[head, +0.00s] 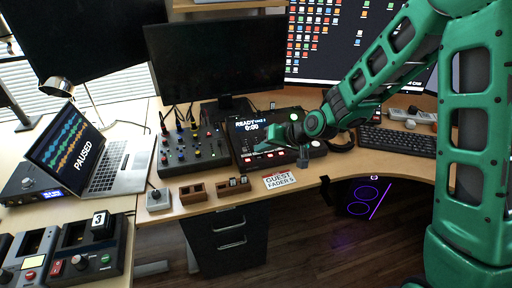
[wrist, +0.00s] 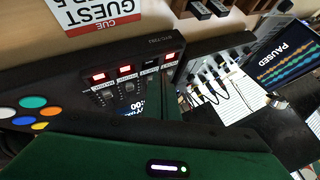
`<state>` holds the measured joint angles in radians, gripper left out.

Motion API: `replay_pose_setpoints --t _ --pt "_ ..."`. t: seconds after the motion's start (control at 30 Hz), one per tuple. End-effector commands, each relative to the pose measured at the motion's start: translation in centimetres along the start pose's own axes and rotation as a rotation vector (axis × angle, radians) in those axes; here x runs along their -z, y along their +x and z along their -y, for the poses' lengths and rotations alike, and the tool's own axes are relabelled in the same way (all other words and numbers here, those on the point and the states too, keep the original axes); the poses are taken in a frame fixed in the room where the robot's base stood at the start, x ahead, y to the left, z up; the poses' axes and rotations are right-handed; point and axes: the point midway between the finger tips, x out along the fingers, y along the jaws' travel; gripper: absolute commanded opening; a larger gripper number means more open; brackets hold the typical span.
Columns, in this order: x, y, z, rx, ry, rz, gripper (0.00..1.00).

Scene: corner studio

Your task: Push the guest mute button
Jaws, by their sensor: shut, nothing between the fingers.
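The black console (head: 239,146) stands on the desk, with a screen that reads "READY" and 0:00. In the wrist view, its front edge carries a row of small buttons: a lit red button (wrist: 98,77), a second lit red button (wrist: 125,70), a dark button (wrist: 151,63) and another lit red button (wrist: 171,56). Their labels appear upside down and are too small to read, so I cannot tell which is guest mute.
A "GUEST FADER 5" card (head: 279,180) lies in front of the console. A mixer with knobs and cables (head: 192,146) and an open laptop (head: 118,174) are to the left. A keyboard (head: 402,142) is to the right.

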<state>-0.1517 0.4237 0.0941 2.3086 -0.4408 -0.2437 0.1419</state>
Motion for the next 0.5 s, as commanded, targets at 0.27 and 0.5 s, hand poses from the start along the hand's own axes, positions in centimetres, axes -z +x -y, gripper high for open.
replay_pose_setpoints --t 0.27,0.5 --pt "1.4 -1.7 1.3 0.000 -0.001 -0.004 0.00" --pt "2.2 -3.0 2.2 0.000 0.000 -0.002 0.00"
